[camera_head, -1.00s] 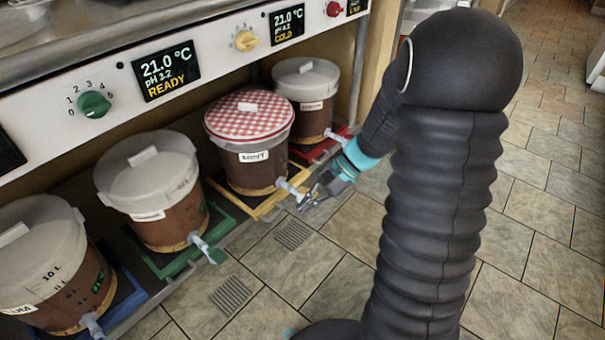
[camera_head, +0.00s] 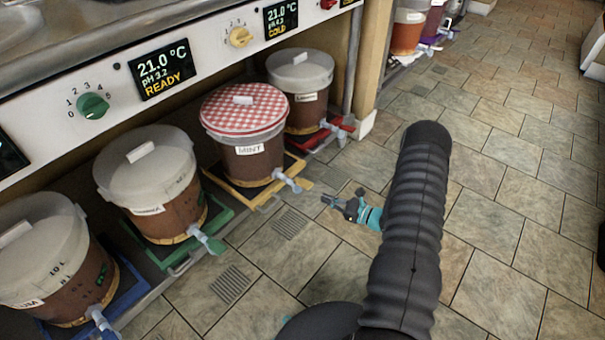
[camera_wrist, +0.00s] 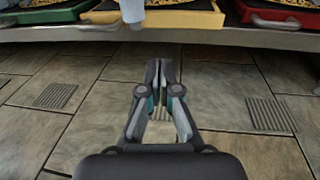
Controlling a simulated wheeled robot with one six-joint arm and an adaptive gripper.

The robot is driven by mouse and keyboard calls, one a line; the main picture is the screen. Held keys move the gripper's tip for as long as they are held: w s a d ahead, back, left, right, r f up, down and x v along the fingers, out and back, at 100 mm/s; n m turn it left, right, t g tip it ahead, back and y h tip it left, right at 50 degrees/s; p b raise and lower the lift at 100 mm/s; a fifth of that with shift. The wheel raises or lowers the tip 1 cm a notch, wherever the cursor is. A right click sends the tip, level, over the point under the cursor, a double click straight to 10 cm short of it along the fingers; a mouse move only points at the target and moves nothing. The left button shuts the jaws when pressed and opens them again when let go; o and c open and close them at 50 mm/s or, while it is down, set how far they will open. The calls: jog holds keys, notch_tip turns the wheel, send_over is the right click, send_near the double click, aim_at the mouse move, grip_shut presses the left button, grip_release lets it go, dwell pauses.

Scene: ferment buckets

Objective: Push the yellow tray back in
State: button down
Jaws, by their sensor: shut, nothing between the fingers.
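The yellow tray (camera_head: 250,203) lies on the low shelf under the counter, under a brown bucket (camera_head: 250,165) with a red-checked lid and a MINT label. A pale tap (camera_head: 288,180) sticks out over its front edge. In the wrist view the yellow tray's front (camera_wrist: 180,19) sits above the shelf's metal edge, roughly level with its neighbours. My gripper (camera_head: 326,200) is shut and empty, low over the floor in front of the tray and apart from it. In the wrist view my gripper's fingers (camera_wrist: 163,66) point toward the tray.
A green tray (camera_head: 222,217) with a bucket is on the left, a red tray (camera_head: 318,142) with a bucket on the right. A blue tray (camera_head: 128,282) is farther left. Their taps jut over the floor. Open tiled floor (camera_head: 490,190) lies to the right.

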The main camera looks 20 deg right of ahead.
jog(key=w+d+m+t+h, duration=0.1)
jog(key=w+d+t, duration=0.1)
send_near(296, 170)
jog(key=shift+m, duration=0.3)
jog(key=x, duration=0.7)
jog(key=shift+w+f, duration=0.1)
jog(key=shift+f, duration=0.2)
jog(key=shift+a, duration=0.1)
jog(key=b+x, duration=0.2)
jog(key=x, duration=0.1)
jog(key=b+x, duration=0.1)
jog(key=shift+w+a+f+b, duration=0.1)
jog(key=shift+w+f+b, duration=0.05)
jog(key=shift+f+b, duration=0.15)
jog(key=shift+w+a+r, duration=0.15)
jog(key=shift+w+r, duration=0.05)
jog(key=shift+w, duration=0.1)
jog(key=shift+w+r, duration=0.1)
jog(key=shift+r, duration=0.1)
